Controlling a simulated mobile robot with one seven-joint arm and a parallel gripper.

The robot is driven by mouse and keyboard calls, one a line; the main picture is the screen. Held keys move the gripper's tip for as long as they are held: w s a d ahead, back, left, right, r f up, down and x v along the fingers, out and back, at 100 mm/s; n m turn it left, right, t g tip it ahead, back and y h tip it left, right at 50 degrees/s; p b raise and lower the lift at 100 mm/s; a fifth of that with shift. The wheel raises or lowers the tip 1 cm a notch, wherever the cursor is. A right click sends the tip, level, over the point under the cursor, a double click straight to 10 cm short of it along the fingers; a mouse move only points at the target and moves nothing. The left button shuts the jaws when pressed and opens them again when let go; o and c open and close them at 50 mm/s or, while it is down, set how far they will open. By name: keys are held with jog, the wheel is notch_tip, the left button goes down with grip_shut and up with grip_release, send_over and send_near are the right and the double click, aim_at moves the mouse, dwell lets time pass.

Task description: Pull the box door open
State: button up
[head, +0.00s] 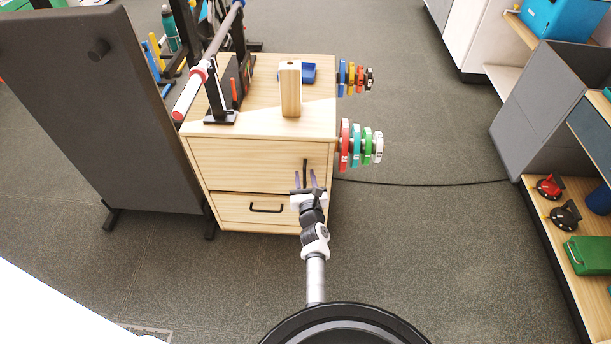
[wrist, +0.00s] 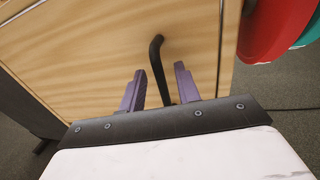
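The wooden box (head: 225,165) stands in the middle of the head view. Its large upper door (head: 245,160) looks closed and has a black vertical handle (head: 305,166) near its right edge. The handle also shows in the wrist view (wrist: 156,55), bent at the top, with its lower part running down between my fingers. My gripper (head: 305,180) is in front of the door at the handle. In the wrist view its two purple fingers (wrist: 158,85) are spread, one on each side of the handle, with gaps visible. The handle's lower end is hidden behind my gripper.
Below the door is a drawer (head: 235,209) with a black handle. Coloured weight plates (head: 355,146) stick out from the box's right side. A dark grey panel (head: 110,110) stands close on the left. Shelves (head: 560,230) line the right. The floor between is clear except for a black cable (head: 430,184).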

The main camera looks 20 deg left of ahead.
jog(key=shift+c, duration=0.2)
grip_shut()
jog(key=shift+s, duration=0.15)
